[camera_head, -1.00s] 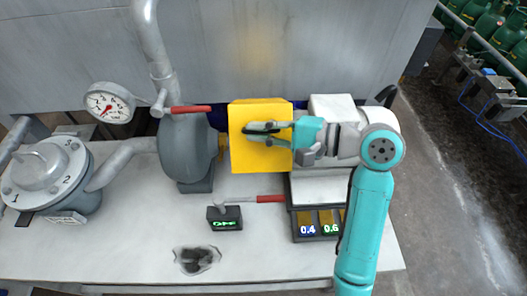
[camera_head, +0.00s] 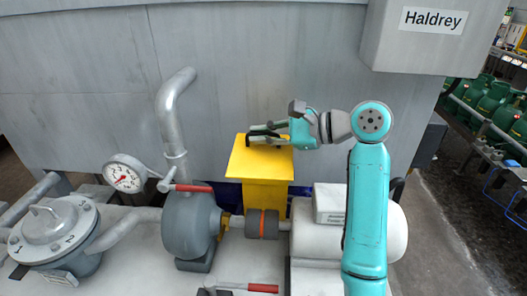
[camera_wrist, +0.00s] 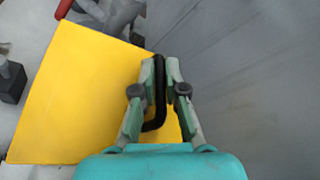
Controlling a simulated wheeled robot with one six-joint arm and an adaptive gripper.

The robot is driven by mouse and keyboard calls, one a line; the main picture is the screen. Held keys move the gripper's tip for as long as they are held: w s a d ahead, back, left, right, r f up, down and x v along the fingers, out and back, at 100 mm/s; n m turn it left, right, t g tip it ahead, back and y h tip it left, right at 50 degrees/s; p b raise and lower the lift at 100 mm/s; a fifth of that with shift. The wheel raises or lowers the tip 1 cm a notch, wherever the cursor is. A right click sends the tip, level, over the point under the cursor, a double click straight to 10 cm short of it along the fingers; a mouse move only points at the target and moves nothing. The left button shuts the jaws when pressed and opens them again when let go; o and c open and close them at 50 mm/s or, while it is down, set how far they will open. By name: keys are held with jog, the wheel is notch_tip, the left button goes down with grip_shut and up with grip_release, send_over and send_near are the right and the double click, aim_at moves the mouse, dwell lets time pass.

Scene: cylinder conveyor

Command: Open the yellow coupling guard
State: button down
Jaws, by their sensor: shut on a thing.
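The yellow coupling guard (camera_head: 262,160) stands raised between the grey pump (camera_head: 191,224) and the white motor (camera_head: 380,235). The coupling (camera_head: 262,223) with an orange band shows uncovered below and in front of it. My gripper (camera_head: 270,134) is at the guard's top, shut on its black handle (camera_wrist: 160,90). In the wrist view the guard's yellow panel (camera_wrist: 80,95) fills the left, and the fingers of my gripper (camera_wrist: 160,78) close around the black handle from both sides.
A pressure gauge (camera_head: 125,173) and a red-handled valve lever (camera_head: 192,187) are left of the guard. Another red lever (camera_head: 248,288) is at the bottom edge. A grey tank wall (camera_head: 270,70) rises close behind, with a box labelled Haldrey (camera_head: 430,40) at the upper right.

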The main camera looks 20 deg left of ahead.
jog(key=shift+w+a+r, duration=0.15)
jog(key=shift+w, duration=0.35)
jog(key=shift+w+a+r, duration=0.1)
jog(key=shift+w+a, duration=0.05)
jog(key=shift+w, duration=0.35)
jog(key=c, duration=1.2)
grip_release()
jog(key=shift+c, duration=0.2)
jog(key=v, duration=1.2)
